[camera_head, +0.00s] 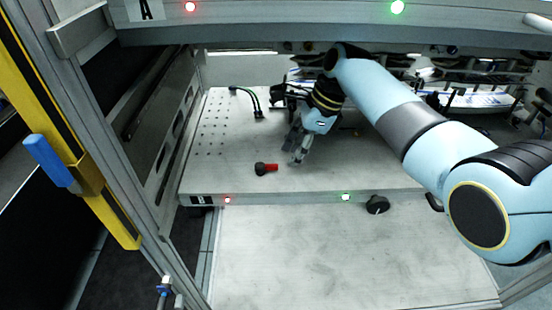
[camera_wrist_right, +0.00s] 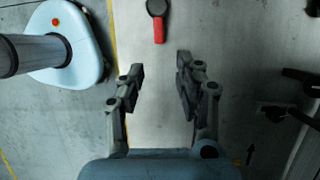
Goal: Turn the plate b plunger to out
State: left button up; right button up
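A plunger with a red shaft and a black round end (camera_head: 266,169) lies over the lower grey plate (camera_head: 225,175), whose front edge has a small label that I read as B. It also shows at the top of the right wrist view (camera_wrist_right: 158,22), beyond the fingertips. My right gripper (camera_head: 297,150) is above the plate, a little right of the plunger and apart from it. In the right wrist view its two fingers (camera_wrist_right: 161,68) are spread with nothing between them. My left gripper is in neither view.
A black knob (camera_head: 377,204) sits on the plate's front edge, near a green light (camera_head: 346,197); a red light (camera_head: 227,199) is further left. A beam marked A (camera_head: 290,32) crosses overhead. A yellow post (camera_head: 70,130) stands left.

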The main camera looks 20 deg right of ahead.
aim_at(273, 165)
jog(key=a, duration=0.1)
jog(key=w+a, duration=0.1)
jog(key=a, duration=0.1)
jog(key=shift+a+f, duration=0.1)
jog(key=shift+a, duration=0.1)
jog(key=shift+a+f+b, duration=0.1)
jog(key=shift+f+b, duration=0.25)
jog(key=shift+f, duration=0.4)
jog(key=shift+a+f, duration=0.25)
jog(key=shift+f, duration=0.3)
grip_shut()
